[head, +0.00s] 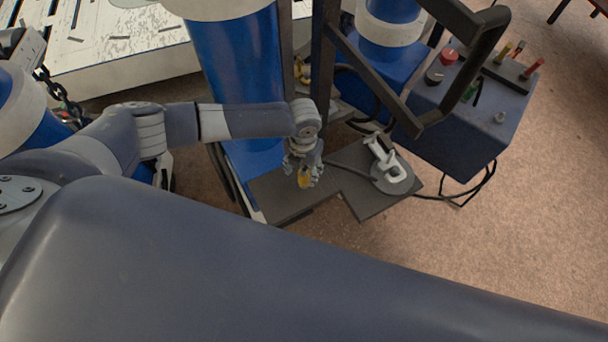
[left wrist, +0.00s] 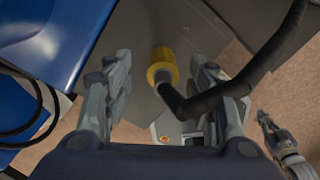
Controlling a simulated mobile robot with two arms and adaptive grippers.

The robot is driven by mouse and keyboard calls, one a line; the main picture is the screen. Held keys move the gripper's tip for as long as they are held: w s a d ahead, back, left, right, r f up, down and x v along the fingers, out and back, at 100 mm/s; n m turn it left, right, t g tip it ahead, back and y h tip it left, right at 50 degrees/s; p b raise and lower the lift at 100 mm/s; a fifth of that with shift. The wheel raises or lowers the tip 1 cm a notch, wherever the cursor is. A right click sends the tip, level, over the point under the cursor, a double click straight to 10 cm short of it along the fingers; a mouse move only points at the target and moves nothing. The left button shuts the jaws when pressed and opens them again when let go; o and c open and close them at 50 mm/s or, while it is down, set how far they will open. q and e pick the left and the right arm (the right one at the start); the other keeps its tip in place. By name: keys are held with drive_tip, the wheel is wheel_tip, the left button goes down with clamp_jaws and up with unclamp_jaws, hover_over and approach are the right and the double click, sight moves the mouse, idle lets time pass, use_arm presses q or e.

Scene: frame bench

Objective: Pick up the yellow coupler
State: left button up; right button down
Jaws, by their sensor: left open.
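The yellow coupler (head: 304,181) is over the dark grey plate, at the fingers of my left gripper (head: 303,174). In the left wrist view the coupler (left wrist: 162,66) lies between and beyond the two open fingers of the left gripper (left wrist: 160,80), with a gap on each side. A thick black hose (left wrist: 205,101) runs from the coupler and passes near the right finger. What looks like my right gripper (left wrist: 277,136) shows small at the right edge of the left wrist view; its opening is unclear. It does not show in the head view.
The dark grey plate (head: 275,199) carries a white clamp-like piece (head: 385,160) on a grey disc. A blue box (head: 440,140) with coloured knobs stands right of it. A dark frame (head: 385,85) rises behind. Carpet (head: 540,220) is clear at right.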

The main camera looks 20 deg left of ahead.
sight(304, 177)
use_arm(q)
drive_tip(key=shift+d+f, duration=0.15)
drive_tip(key=shift+f, duration=2.4)
clamp_jaws()
